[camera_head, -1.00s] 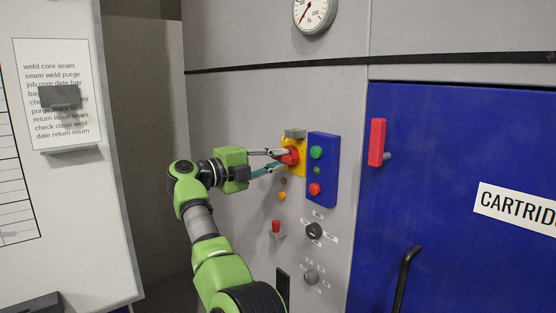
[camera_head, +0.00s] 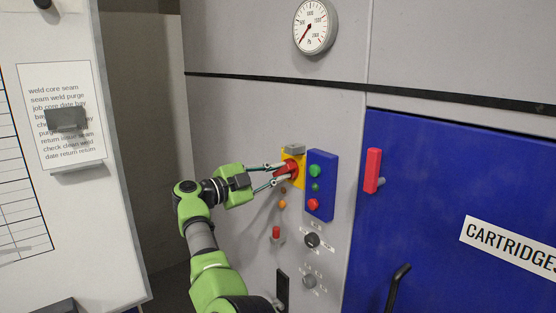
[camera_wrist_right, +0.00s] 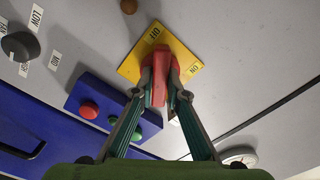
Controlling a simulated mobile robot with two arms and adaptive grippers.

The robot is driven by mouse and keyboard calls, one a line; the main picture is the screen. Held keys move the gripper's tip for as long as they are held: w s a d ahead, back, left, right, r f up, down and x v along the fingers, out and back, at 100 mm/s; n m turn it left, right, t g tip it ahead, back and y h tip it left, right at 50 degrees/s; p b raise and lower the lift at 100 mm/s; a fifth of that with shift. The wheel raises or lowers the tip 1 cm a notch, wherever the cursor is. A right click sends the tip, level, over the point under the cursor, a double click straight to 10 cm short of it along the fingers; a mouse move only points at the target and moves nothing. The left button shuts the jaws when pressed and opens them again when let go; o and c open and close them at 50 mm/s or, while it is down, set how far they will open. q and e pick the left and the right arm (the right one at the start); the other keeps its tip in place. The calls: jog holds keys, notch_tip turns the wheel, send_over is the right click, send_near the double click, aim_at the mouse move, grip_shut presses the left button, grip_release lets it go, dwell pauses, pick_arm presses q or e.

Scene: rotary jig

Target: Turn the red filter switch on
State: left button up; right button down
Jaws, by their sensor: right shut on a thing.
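The red filter switch (camera_head: 288,167) is a red handle on a square yellow plate (camera_head: 299,180) on the grey cabinet wall. My right gripper (camera_head: 280,170) reaches it from the left and is shut on the red handle. In the right wrist view, the two fingers (camera_wrist_right: 164,95) close on both sides of the red handle (camera_wrist_right: 159,78). The yellow plate (camera_wrist_right: 186,52) there carries small dark lettering at two of its corners. The fingers partly hide the handle. My left gripper is not in view.
A blue button box (camera_head: 325,190) with green and red buttons sits close to the right of the plate. Below are a red-topped switch (camera_head: 276,232) and dark knobs (camera_head: 312,240). A blue door (camera_head: 430,210) with a red handle (camera_head: 372,170) is at right.

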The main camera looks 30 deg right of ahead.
jog(key=n+p, duration=0.2)
jog(key=p, duration=0.1)
jog(key=n+p, duration=0.3)
jog(key=shift+r+n, duration=0.2)
jog(key=shift+n, duration=0.1)
jog(key=shift+f+n+p, duration=0.1)
jog(key=shift+n+p, duration=0.9)
jog(key=shift+n, duration=0.2)
jog(key=shift+n+p, duration=0.8)
jog(key=shift+n, duration=0.4)
jog(key=shift+f, duration=0.1)
jog(key=shift+n, duration=0.3)
jog(key=c, duration=2)
grip_release()
